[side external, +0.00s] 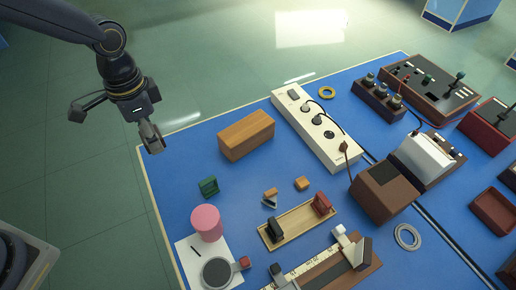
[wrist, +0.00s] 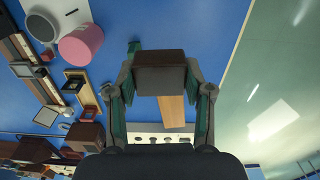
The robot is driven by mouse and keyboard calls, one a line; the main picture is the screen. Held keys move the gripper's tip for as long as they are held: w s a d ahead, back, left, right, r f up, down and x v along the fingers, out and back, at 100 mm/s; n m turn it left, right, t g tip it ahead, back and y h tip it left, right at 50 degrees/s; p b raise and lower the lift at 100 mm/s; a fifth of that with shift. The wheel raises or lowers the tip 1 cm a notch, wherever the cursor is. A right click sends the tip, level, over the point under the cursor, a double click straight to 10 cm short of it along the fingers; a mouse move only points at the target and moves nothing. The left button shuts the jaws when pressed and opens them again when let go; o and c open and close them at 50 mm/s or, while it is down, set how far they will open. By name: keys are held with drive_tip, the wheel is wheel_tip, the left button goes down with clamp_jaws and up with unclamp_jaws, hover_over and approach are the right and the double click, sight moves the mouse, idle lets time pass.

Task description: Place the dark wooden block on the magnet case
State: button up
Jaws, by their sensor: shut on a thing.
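My gripper (wrist: 160,76) is shut on the dark wooden block (wrist: 160,80), which shows dark brown between the two fingers in the wrist view. In the side external view my gripper (side external: 151,138) hangs at the upper left, in the air near the blue table's left edge; the block cannot be made out clearly there. A long orange-brown wooden box (side external: 247,135), which looks like the magnet case, lies on the table to the right of my gripper, apart from it. It also shows in the wrist view (wrist: 171,112), beyond the held block, its top bare.
On the blue table (side external: 185,150) stand a white socket panel (side external: 318,130), a green block (side external: 208,186), a pink cylinder (side external: 206,222) and a wooden tray (side external: 295,226). Dark instruments (side external: 385,190) fill the right side. The table's left corner is clear.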

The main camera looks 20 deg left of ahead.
drive_tip(key=w+d+r, duration=0.2)
drive_tip(key=w+d, duration=0.1)
drive_tip(key=d, duration=0.2)
hover_over(227, 135)
drive_tip(key=shift+m, duration=0.4)
drive_tip(key=f, duration=0.9)
drive_tip(key=shift+s+a+f, duration=0.15)
drive_tip(key=shift+s+a, duration=0.05)
drive_tip(key=shift+s, duration=0.15)
drive_tip(key=shift+w+d+f, duration=0.1)
drive_tip(key=shift+w+f, duration=0.2)
drive_tip(key=shift+f, duration=0.1)
drive_tip(key=shift+w+f, duration=0.1)
drive_tip(key=shift+f, duration=1.45)
drive_tip(key=shift+f, duration=0.15)
drive_tip(key=o, duration=1)
drive_tip(key=shift+o, duration=0.2)
